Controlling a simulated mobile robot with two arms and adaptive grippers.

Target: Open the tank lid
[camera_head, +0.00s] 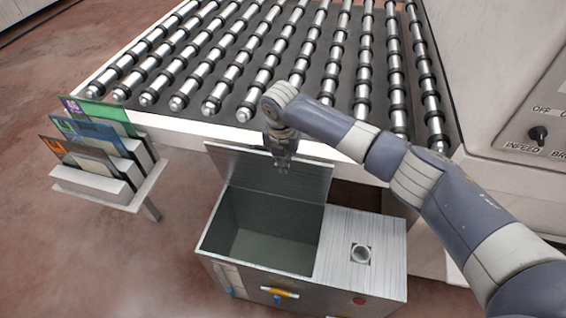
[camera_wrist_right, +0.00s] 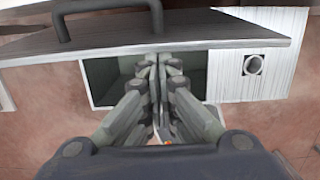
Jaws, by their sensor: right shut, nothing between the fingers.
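The metal tank (camera_head: 355,284) stands on the floor in front of the roller table. Its lid (camera_head: 255,172) is raised on the far side and stands tilted up, so the dark, empty-looking inside of the tank shows. My right gripper (camera_head: 283,168) points down in front of the raised lid, above the tank's opening. Its fingers are together with nothing between them. In the right wrist view the shut fingers (camera_wrist_right: 158,62) are in front of the lid (camera_wrist_right: 190,38), which has a dark bar handle (camera_wrist_right: 108,10). I cannot tell whether the gripper touches the lid. My left gripper is out of view.
The roller table (camera_head: 225,137) lies just behind the tank. A small rack (camera_head: 130,200) with coloured sheets stands at the left. A white machine cabinet with an infeed knob (camera_head: 538,134) is at the right. The floor left of the tank is clear.

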